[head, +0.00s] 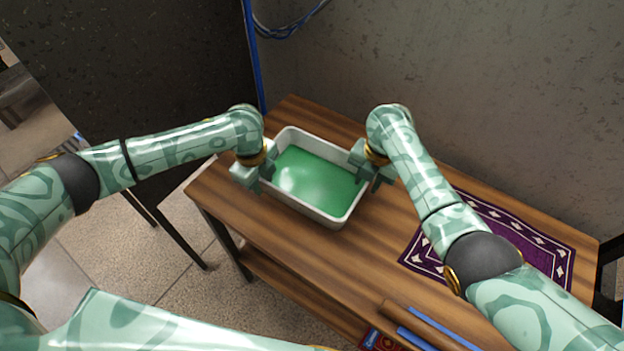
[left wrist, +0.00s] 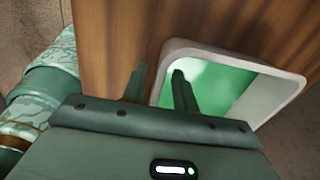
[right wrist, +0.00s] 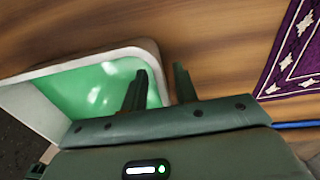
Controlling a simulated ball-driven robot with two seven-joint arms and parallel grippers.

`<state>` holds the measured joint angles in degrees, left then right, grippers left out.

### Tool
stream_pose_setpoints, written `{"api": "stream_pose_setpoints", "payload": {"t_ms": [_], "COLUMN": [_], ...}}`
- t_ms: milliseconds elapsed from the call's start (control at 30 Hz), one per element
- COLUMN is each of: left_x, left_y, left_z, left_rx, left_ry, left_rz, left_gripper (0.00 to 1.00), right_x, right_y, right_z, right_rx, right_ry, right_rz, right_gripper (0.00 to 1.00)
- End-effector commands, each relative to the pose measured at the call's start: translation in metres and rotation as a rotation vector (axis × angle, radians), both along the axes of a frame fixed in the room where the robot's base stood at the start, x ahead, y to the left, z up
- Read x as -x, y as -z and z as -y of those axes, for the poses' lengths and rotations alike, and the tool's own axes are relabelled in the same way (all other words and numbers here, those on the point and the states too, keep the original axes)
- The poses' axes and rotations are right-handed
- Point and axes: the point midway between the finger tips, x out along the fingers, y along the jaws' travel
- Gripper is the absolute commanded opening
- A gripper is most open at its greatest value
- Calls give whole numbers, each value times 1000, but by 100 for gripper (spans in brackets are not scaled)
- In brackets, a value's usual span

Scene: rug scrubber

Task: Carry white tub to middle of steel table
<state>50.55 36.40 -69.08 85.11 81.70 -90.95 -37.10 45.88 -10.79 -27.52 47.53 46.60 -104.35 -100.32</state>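The white tub (head: 345,214) stands on a wooden table and holds green liquid (head: 315,180). My left gripper (head: 256,176) is at the tub's left end. In the left wrist view its two fingers (left wrist: 160,78) stand apart, one inside the tub and one outside, with the tub wall (left wrist: 158,88) between them. My right gripper (head: 371,172) is at the right end. In the right wrist view its fingers (right wrist: 160,78) also straddle the tub's wall (right wrist: 152,50), with a gap showing. I cannot make out a steel table for certain.
The wooden table (head: 290,245) has a purple patterned rug (head: 510,245) at its right. A brown and blue long item (head: 425,330) lies near the front edge. A grey wall (head: 450,70) rises close behind. Tiled floor (head: 165,270) is at the left.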

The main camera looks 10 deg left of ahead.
Motion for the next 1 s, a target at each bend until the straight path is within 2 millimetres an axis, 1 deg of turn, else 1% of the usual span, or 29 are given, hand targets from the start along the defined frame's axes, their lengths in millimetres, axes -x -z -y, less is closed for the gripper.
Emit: {"api": "stream_pose_setpoints", "payload": {"t_ms": [33,133,433,467,500,567,1000], "left_x": [0,0,0,0,0,0,-1], "left_y": [4,9,11,11,11,11,10], "left_z": [0,0,0,0,0,0,0], "left_rx": [-1,-1,-1,-1,-1,-1,-1], "left_ry": [0,1,1,1,1,1,2], "left_rz": [-1,-1,0,0,0,0,0], "left_gripper": [29,29,29,26,15,0,0], "right_x": [0,0,0,0,0,0,0], "right_y": [4,9,10,10,10,10,10], "right_z": [0,-1,-1,-1,-1,-1,-1], "right_rx": [1,0,-1,-1,-1,-1,-1], "right_ry": [0,-1,0,0,0,0,0], "right_rz": [-1,0,1,1,1,1,1], "right_gripper": [29,29,29,26,15,0,0]}}
